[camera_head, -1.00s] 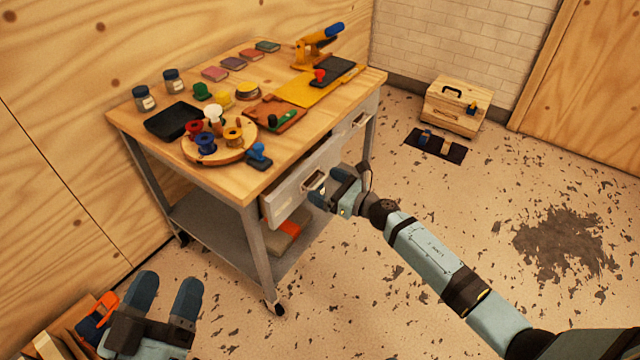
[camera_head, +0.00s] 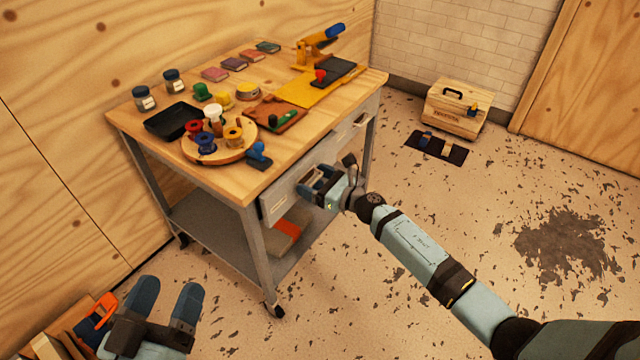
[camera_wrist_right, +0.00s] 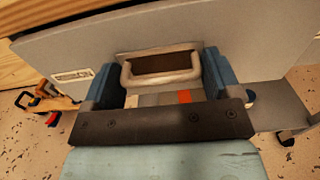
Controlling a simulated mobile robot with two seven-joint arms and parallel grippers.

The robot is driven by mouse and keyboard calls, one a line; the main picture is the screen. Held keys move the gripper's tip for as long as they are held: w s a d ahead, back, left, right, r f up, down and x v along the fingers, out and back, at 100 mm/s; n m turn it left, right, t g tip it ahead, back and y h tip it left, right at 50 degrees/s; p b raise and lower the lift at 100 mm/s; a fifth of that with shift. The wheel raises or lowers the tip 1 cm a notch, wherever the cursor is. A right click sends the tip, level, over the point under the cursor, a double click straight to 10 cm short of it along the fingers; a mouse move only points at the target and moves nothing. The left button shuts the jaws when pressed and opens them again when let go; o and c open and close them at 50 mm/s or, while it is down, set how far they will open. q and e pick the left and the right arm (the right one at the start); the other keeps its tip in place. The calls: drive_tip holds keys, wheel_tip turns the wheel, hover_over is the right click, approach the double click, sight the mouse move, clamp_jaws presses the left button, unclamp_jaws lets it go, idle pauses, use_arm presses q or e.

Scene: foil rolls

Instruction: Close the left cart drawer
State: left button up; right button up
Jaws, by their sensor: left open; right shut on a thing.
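The wooden-topped cart (camera_head: 285,160) stands against the wall. The handle is partly hidden by the gripper in the head view. My left gripper (camera_head: 166,302) is open and empty at the lower left, away from the cart.
The cart's right drawer (camera_head: 348,133) looks shut. A round wooden stand (camera_head: 218,148) with spools and a blue stamp (camera_head: 258,155) sit near the top's front edge. A wooden toolbox (camera_head: 455,108) is on the floor. The floor right of the cart is mostly clear.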

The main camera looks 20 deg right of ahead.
drive_tip(key=shift+b+x, duration=0.35)
drive_tip(key=shift+x, duration=0.8)
drive_tip(key=shift+w+d+r, duration=0.1)
drive_tip(key=shift+d+r, duration=0.05)
drive_tip(key=shift+d, duration=0.05)
drive_tip(key=o, duration=1)
drive_tip(key=shift+w, duration=0.1)
drive_tip(key=shift+a, duration=0.1)
use_arm(q)
drive_tip(key=shift+w+d+f+g, duration=0.15)
drive_tip(key=shift+f+g, duration=0.25)
drive_tip(key=shift+f, duration=0.3)
wheel_tip(320, 180, up, 3)
drive_tip(key=shift+f+t+p, duration=0.1)
drive_tip(key=shift+t+p, duration=0.5)
drive_tip(key=shift+p, duration=0.5)
use_arm(e)
drive_tip(key=v, duration=1.3)
drive_tip(key=shift+s+d, duration=0.2)
drive_tip(key=shift+s, duration=0.1)
use_arm(q)
drive_tip(key=shift+a, duration=0.2)
